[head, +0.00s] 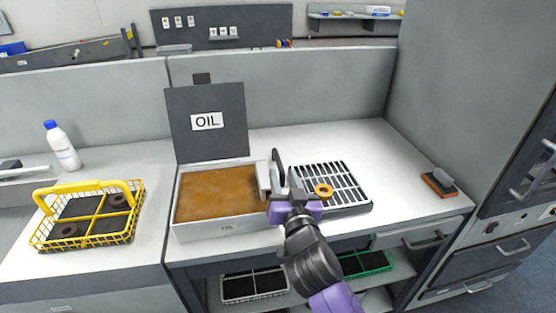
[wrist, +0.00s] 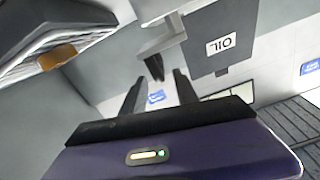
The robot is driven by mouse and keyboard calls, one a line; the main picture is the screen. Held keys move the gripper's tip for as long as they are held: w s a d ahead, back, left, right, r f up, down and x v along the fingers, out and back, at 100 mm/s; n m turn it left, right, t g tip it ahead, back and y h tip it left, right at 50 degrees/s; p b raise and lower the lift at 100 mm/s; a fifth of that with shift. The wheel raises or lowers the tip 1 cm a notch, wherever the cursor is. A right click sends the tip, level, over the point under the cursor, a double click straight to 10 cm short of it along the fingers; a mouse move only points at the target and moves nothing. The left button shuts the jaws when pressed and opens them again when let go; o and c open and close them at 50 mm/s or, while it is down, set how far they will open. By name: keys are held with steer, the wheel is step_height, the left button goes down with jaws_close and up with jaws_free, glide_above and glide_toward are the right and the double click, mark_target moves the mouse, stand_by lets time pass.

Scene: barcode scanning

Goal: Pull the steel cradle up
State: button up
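A grey steel bracket, apparently part of the steel cradle (head: 262,179), stands at the right rim of the white oil box (head: 224,228). The box holds brown oil, and any lower part of the cradle is hidden. The bracket (wrist: 163,36) shows ahead of my fingers in the wrist view, with a dark piece hanging near its end. My gripper (head: 284,177) is right beside the bracket. In the wrist view my gripper (wrist: 158,92) has its two fingers apart, with a clear gap between them. I cannot tell whether they touch the cradle.
A slotted drain tray (head: 345,187) with an orange ring (head: 323,190) on it lies right of the box. A yellow wire basket (head: 87,214) with dark rings and a white bottle (head: 61,147) stand left. A brush (head: 440,182) lies far right. The front right counter is clear.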

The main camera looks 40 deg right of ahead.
mark_target(278, 158)
steer(key=p+x, duration=0.2)
steer(key=x, duration=0.5)
steer(key=shift+w+d, duration=0.1)
steer(key=shift+w, duration=0.05)
jaws_close()
steer(key=shift+r, duration=0.1)
stand_by(1.1)
